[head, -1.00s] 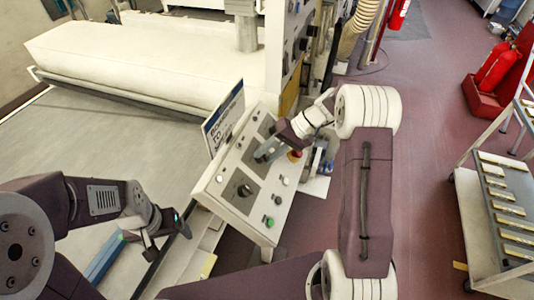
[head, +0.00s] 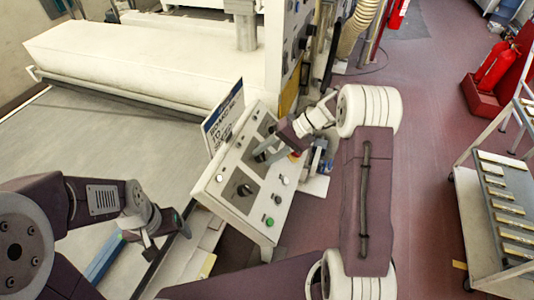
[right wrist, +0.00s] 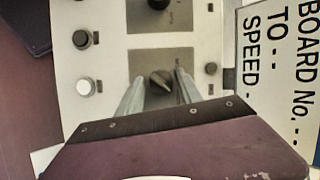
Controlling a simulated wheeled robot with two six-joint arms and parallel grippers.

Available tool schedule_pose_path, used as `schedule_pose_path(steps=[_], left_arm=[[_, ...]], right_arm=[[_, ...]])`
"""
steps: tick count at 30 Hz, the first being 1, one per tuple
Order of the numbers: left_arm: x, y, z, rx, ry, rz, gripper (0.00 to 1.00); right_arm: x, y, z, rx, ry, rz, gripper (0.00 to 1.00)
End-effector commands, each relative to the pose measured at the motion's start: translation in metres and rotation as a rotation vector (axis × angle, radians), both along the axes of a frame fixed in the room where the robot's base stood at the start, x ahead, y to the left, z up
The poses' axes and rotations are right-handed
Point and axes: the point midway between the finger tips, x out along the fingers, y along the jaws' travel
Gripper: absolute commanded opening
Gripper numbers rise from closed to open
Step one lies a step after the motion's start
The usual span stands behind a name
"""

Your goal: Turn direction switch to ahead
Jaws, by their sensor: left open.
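The pale control panel (head: 222,200) carries several rotary switches and buttons. My right gripper (head: 262,154) is over the middle dark plate of the panel. In the right wrist view its two fingers (right wrist: 159,84) stand apart on either side of a dark rotary knob (right wrist: 161,84), which sits turned at a slant. A gap seems to show beside the knob; contact is not clear. The knob's position labels are too small to read, so I cannot confirm which switch it is. My left gripper (head: 167,236) is open and empty, left of the panel, low down.
A sign board (head: 223,114) stands along the panel's left edge. A rack trolley (head: 480,240) and fire extinguishers (head: 494,68) are at the right.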

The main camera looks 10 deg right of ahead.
Motion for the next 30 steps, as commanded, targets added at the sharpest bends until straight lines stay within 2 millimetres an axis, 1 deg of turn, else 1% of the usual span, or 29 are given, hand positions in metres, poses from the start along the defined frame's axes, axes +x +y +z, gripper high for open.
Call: schedule_pose_path(steps=[8, 11, 15, 18, 21, 24, 30], left_arm=[[0.000, 0.000, -0.001, 0.000, 0.000, 0.000, 0.81], [0.000, 0.000, -0.004, 0.000, 0.000, 0.000, 0.81], [0.000, 0.000, -0.008, 0.000, 0.000, 0.000, 0.81], [0.000, 0.000, -0.010, 0.000, 0.000, 0.000, 0.81], [0.000, 0.000, -0.010, 0.000, 0.000, 0.000, 0.81], [0.000, 0.000, -0.011, 0.000, 0.000, 0.000, 0.81], [0.000, 0.000, -0.010, 0.000, 0.000, 0.000, 0.81]], right_arm=[[0.001, -0.003, 0.002, 0.000, -0.003, 0.000, 0.42], [0.001, -0.014, 0.012, 0.001, -0.007, -0.001, 0.42], [-0.001, -0.039, 0.033, 0.000, -0.006, -0.003, 0.42], [-0.002, -0.054, 0.047, -0.001, -0.005, -0.002, 0.42], [-0.003, -0.063, 0.056, -0.001, -0.003, -0.002, 0.42], [-0.004, -0.067, 0.060, 0.000, -0.001, 0.000, 0.42], [-0.004, -0.068, 0.061, 0.000, -0.001, 0.001, 0.42]])
